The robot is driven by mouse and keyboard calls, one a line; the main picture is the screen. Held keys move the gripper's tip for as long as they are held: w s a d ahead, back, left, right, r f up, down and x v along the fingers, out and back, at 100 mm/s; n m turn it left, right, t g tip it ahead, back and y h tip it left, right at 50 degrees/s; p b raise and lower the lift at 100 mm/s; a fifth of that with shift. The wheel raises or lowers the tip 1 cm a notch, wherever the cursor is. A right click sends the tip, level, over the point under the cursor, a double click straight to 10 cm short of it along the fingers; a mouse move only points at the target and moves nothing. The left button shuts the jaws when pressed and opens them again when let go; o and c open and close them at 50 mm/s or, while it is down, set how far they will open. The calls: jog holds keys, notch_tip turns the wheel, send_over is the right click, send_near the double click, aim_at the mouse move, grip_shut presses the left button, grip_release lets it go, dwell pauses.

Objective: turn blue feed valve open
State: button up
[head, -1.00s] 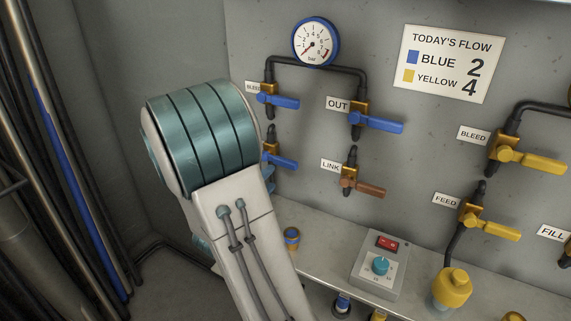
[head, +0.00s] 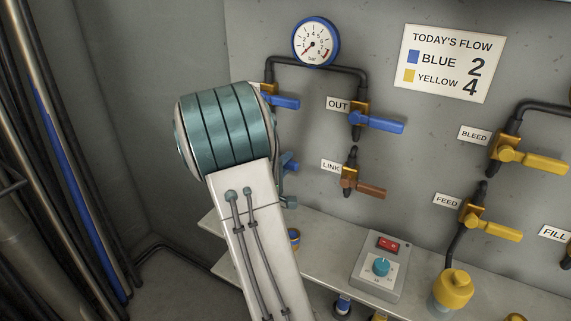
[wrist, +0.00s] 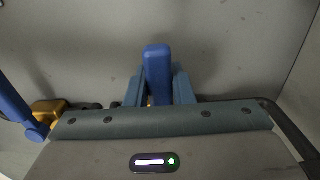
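The blue feed valve is mostly hidden behind my arm in the head view; only part of its blue lever (head: 291,163) shows, pointing right, below the upper blue bleed lever (head: 284,102). In the wrist view a blue lever (wrist: 158,72) stands upright between the two light-blue fingers of my gripper (wrist: 158,90). The fingers lie close along both its sides; I cannot tell whether they press on it. My gripper is largely hidden behind the arm in the head view.
Another blue lever (wrist: 17,103) with a brass body is left in the wrist view. The blue OUT valve (head: 378,121) and brown LINK valve (head: 365,189) are right of my arm. A shelf below holds a switch box (head: 380,266). A gauge (head: 316,42) hangs above.

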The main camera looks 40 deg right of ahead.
grip_shut()
jog(key=shift+r, duration=0.1)
